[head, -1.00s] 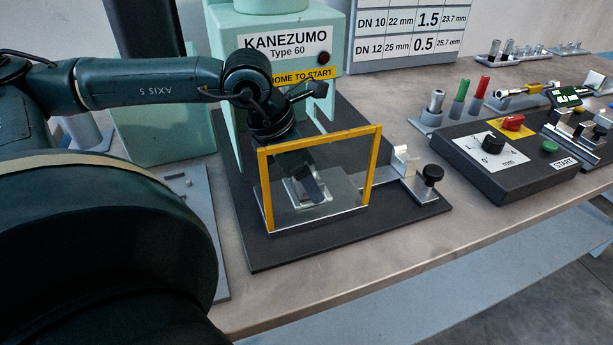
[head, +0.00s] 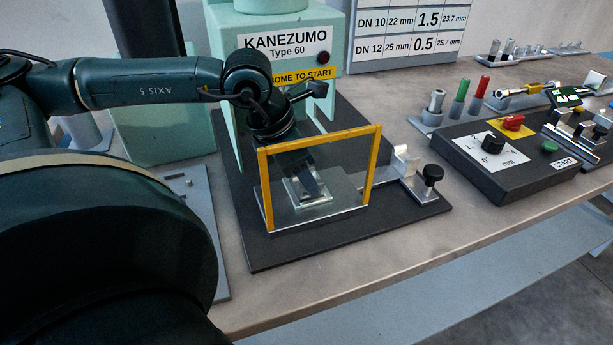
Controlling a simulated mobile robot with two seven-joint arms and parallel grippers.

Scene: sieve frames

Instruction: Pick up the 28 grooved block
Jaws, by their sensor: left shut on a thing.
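My left gripper (head: 309,184) reaches down behind the clear guard (head: 342,188) with the yellow frame, in front of the green KANEZUMO machine (head: 283,95). It is shut on a small pale metal block (head: 294,193), seen through the pane and low over the machine's bed. The fingers hide part of this block. I take it for the grooved block, but its groove and any number 28 are too small to make out. I cannot tell whether it touches the surface below. My right gripper is out of view.
A black control box (head: 505,165) with a dial, red knob and green button stands to the right. A black-knobbed clamp (head: 430,178) is beside the guard. Red and green pins and gauges stand further right. The bench front (head: 400,243) is clear.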

